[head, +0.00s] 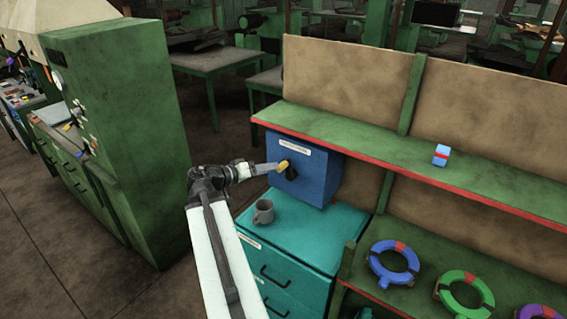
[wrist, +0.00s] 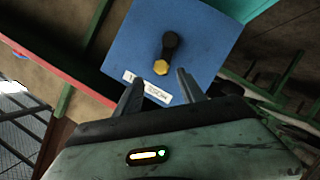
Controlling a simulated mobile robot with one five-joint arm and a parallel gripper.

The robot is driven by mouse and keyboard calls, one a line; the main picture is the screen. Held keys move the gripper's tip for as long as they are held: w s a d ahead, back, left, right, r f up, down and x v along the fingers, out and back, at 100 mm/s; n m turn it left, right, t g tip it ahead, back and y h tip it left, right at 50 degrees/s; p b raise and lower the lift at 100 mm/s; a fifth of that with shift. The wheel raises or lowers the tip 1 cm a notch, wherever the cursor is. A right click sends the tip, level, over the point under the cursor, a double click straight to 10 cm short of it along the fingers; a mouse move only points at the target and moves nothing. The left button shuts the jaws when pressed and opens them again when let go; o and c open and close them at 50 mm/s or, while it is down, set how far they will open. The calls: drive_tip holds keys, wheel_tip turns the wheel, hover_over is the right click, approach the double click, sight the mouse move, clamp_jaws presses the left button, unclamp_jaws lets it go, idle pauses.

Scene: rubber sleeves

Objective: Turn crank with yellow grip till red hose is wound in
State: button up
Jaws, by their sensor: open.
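A blue box (head: 322,180) with a white label stands on a teal drawer cabinet. A black crank (head: 291,173) with a yellow grip (head: 283,167) is on its front. The wrist view shows the same blue box (wrist: 188,45), the black crank arm (wrist: 170,45) and the yellow grip (wrist: 160,68). My gripper (wrist: 157,90) is open, with its two dark fingers apart and nothing between them. The grip lies a little beyond the fingertips in the wrist view; the exact gap is unclear. No red hose can be made out in either view.
A grey mug (head: 263,212) stands on the teal cabinet (head: 315,240), below the box. A green shelf (head: 390,150) with a red edge runs just above the box and carries a small blue-and-red item (head: 440,155). Coloured rings, one of them blue (head: 394,263), lie on the lower shelf.

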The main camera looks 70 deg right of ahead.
sight(282, 166)
drive_tip(key=b+x, duration=0.2)
drive_tip(key=x, duration=0.4)
drive_tip(key=shift+s+d+f, duration=0.1)
drive_tip(key=shift+d+f, duration=0.1)
drive_tip(key=shift+f, duration=0.05)
drive_tip(key=shift+s+d, duration=0.3)
drive_tip(key=shift+d, duration=0.15)
clamp_jaws()
idle(0.7)
